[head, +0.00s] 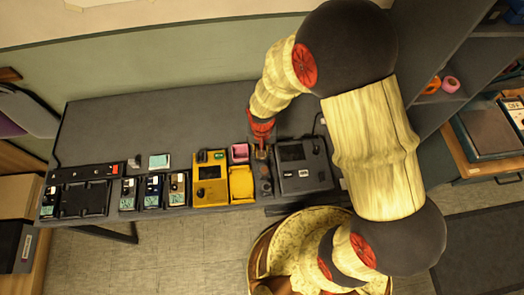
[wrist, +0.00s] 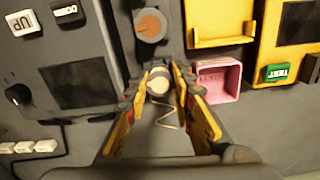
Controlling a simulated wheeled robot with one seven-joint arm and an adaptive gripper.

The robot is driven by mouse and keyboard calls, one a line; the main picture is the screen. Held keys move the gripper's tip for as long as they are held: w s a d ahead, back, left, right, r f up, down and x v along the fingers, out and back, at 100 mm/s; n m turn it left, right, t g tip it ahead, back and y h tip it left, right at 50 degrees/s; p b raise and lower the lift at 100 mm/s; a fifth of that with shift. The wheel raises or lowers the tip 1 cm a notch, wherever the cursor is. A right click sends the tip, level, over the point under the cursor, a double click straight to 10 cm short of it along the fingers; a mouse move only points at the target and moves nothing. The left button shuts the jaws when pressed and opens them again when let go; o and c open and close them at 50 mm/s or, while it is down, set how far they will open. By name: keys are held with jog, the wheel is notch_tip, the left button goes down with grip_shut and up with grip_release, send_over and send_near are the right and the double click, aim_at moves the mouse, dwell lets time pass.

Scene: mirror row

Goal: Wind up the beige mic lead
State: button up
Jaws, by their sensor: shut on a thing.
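My gripper (wrist: 162,92) has its yellow-lined fingers closed around a cream round piece (wrist: 159,76) in the wrist view; I cannot tell what its lower part looks like. A thin beige lead (wrist: 168,118) shows between the fingers, bent in a zigzag just below the round piece in the picture. Whether the lead joins the piece is hidden. In the head view my gripper (head: 260,150) is down at the dark narrow unit (head: 265,182) between the pink tray and the dark screened console. The lead is too small to make out there.
A pink tray (wrist: 217,82) is close beside the right finger. A brown round knob (wrist: 150,26) sits beyond the fingertips. The dark console (head: 303,165) stands right of my gripper, the yellow units (head: 210,192) left. The back of the desk (head: 150,115) is mostly clear.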

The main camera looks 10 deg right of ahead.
jog(key=m, duration=0.7)
jog(key=shift+m+p, duration=0.3)
jog(key=shift+p, duration=0.1)
jog(key=m, duration=0.7)
jog(key=o, duration=1)
jog(key=shift+o, duration=0.5)
jog(key=shift+o, duration=0.9)
jog(key=shift+p, duration=0.3)
